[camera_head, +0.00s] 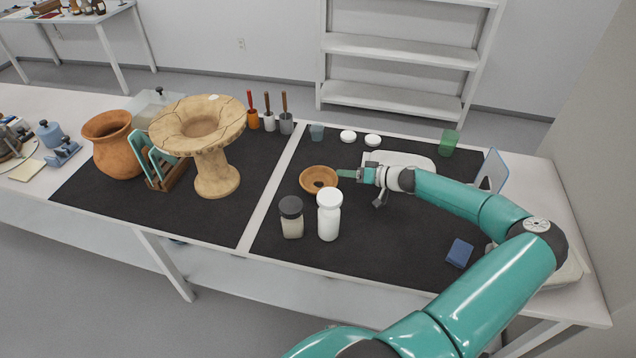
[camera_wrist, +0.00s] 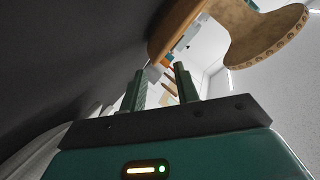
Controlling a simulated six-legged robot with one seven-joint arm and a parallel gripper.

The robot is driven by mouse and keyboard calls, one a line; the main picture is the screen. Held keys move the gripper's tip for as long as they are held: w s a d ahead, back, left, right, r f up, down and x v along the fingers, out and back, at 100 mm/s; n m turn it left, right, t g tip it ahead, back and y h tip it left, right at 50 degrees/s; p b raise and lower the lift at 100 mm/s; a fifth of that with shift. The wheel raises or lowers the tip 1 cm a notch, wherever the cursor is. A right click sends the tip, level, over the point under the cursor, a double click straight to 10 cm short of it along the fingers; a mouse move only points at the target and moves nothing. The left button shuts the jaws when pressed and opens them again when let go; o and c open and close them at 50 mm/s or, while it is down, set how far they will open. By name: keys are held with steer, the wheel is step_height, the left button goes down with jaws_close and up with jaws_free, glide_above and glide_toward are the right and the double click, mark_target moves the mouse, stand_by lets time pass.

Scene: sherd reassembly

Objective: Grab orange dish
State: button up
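The orange dish (camera_head: 319,180), a small round bowl with an orange-brown rim, sits upright on the right black mat in the head view. My gripper (camera_head: 346,174) is at its right rim, pointing left toward it. I cannot tell whether the fingers touch the rim. In the wrist view my gripper (camera_wrist: 160,85) has its two fingers apart, with nothing clearly held between them. A tan-orange curved surface shows at the top of the wrist view; I cannot tell whether it is the dish or part of the clay stand.
A dark-lidded jar (camera_head: 292,217) and a white bottle (camera_head: 329,215) stand in front of the dish. The cracked clay stand (camera_head: 217,178) is to its left. White lids (camera_head: 348,136) and a green cup (camera_head: 449,142) are behind. A blue block (camera_head: 459,253) lies at front right.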

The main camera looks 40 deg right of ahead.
mark_target(331, 170)
steer(key=shift+d+x, duration=0.2)
steer(key=shift+x, duration=1.3)
steer(key=shift+d+x, duration=0.15)
steer(key=shift+x, duration=1.35)
steer(key=shift+w, duration=0.15)
steer(key=shift+c, duration=0.2)
jaws_close()
